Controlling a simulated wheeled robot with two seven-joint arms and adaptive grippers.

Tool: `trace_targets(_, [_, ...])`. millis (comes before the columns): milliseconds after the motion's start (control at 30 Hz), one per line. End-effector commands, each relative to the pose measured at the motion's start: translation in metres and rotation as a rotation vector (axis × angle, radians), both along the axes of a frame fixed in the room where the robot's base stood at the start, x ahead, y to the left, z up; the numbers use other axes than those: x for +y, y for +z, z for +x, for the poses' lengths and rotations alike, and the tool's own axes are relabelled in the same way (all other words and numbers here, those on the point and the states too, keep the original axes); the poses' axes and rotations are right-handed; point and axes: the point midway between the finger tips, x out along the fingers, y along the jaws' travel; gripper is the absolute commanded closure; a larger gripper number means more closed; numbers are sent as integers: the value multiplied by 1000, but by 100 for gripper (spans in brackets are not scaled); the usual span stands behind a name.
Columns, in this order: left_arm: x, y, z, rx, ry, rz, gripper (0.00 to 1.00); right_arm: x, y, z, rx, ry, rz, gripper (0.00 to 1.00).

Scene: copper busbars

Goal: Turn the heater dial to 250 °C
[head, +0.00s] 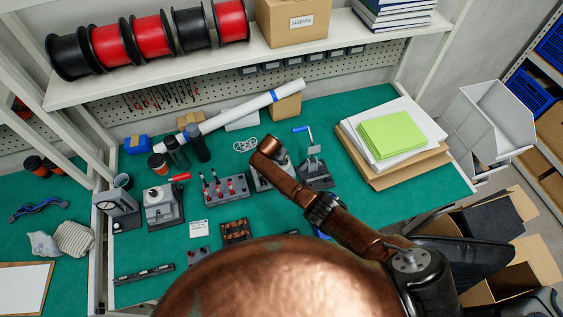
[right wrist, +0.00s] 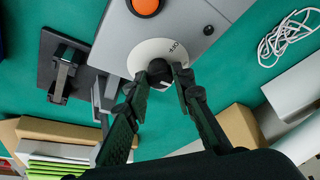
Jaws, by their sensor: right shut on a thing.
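The heater is a grey box (right wrist: 185,22) with an orange button (right wrist: 146,6) in the right wrist view. Its dial is a black knob (right wrist: 158,68) over a white scale disc (right wrist: 140,54). In the head view the heater (head: 262,183) is mostly hidden behind my copper-coloured right arm. My left gripper is not in view.
A crank device with a blue handle (head: 315,168) stands just right of the heater. Papers with a green pad (head: 390,135) lie at the right of the green bench.

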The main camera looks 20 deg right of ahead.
Motion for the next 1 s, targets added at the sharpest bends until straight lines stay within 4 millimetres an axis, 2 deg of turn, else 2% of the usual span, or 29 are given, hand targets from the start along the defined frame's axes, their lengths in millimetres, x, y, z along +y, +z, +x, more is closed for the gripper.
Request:
trace_targets(33, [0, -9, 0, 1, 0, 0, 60, 2, -4, 1, 0, -45, 2, 100])
trace_targets(500, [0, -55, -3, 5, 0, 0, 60, 3, -4, 4, -1, -428, 0, 100])
trace_targets(700, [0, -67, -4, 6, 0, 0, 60, 2, -2, 4, -1, -525, -1, 100])
trace_targets(1000, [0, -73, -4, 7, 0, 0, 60, 2, 0, 4, -1, -583, -1, 100])
